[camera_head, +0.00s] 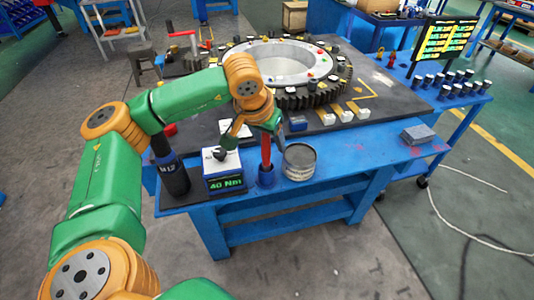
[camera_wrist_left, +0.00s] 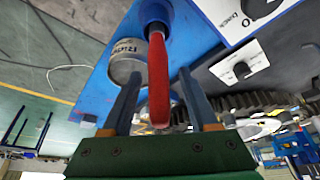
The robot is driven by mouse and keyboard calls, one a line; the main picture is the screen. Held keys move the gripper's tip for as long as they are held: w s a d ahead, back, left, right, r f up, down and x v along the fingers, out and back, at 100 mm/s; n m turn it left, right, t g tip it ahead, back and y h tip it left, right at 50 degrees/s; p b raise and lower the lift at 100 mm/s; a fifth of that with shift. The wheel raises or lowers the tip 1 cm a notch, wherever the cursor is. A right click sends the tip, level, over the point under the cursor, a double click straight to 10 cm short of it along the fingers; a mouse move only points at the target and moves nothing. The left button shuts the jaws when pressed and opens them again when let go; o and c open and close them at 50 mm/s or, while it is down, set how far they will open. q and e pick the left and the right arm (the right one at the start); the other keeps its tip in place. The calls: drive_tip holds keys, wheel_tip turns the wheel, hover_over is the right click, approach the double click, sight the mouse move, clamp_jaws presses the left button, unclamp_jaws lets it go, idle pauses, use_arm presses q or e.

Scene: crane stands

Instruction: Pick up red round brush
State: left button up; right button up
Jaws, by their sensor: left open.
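The red round brush (camera_head: 266,152) stands upright in a small dark blue cup (camera_head: 266,178) near the front edge of the blue table. Its red handle (camera_wrist_left: 158,78) fills the middle of the left wrist view, with its far end in the cup (camera_wrist_left: 154,16). My left gripper (camera_head: 262,134) is over the brush from above. Its fingers (camera_wrist_left: 160,88) are open, one on each side of the handle, with a visible gap. The brush's lower end is hidden in the cup. My right gripper is not in view.
A round tin (camera_head: 299,162) stands close right of the cup. A white-and-blue torque box (camera_head: 222,170) reading 40 Nm and a black cylinder (camera_head: 171,174) stand to the left. A large toothed ring (camera_head: 318,97) lies behind. The table's front right (camera_head: 360,155) is fairly clear.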

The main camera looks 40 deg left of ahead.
use_arm(q)
drive_tip(key=shift+s+r, duration=0.15)
drive_tip(key=shift+s, duration=0.1)
drive_tip(key=c, duration=0.5)
clamp_jaws()
